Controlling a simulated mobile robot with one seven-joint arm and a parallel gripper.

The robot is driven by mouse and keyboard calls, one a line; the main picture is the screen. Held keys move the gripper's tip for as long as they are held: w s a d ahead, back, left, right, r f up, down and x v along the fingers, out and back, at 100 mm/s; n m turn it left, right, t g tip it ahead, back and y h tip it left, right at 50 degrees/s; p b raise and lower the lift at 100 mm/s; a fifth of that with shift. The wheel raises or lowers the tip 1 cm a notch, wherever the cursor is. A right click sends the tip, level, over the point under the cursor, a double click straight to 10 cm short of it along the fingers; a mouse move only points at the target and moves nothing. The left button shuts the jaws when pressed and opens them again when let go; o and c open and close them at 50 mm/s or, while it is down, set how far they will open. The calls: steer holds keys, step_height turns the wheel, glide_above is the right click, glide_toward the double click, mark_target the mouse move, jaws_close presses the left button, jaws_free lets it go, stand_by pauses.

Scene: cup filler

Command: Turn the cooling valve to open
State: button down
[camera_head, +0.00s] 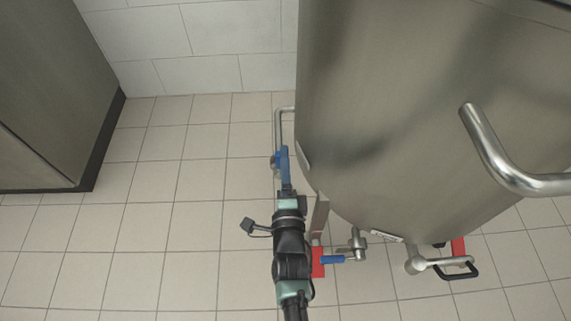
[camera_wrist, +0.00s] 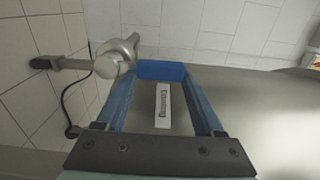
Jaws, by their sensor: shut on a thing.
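My gripper (camera_head: 284,158) is beside the left side of the large steel tank in the head view, its blue fingers pointing away from me. In the wrist view, my gripper (camera_wrist: 160,78) is shut on the blue valve handle (camera_wrist: 162,70), with a finger at each end of it. The handle sits beside the round metal valve body (camera_wrist: 115,58). A white label reading "Cooling" (camera_wrist: 163,107) is on the tank wall behind the fingers. In the head view the fingers largely hide the handle, and the valve (camera_head: 275,161) shows only in part.
The steel tank (camera_head: 400,130) fills the right side, with a bent metal handle (camera_head: 490,150) sticking out. Another valve with a blue handle (camera_head: 332,259) sits low near my arm, by a red part (camera_head: 318,262). A dark cabinet (camera_head: 50,90) stands left. The tiled floor (camera_head: 170,200) between is clear.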

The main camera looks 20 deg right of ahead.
stand_by(0.3)
steer(key=shift+c, duration=1.4)
jaws_free()
steer(key=shift+s, duration=0.1)
steer(key=p+v, duration=0.4)
steer(key=v, duration=0.9)
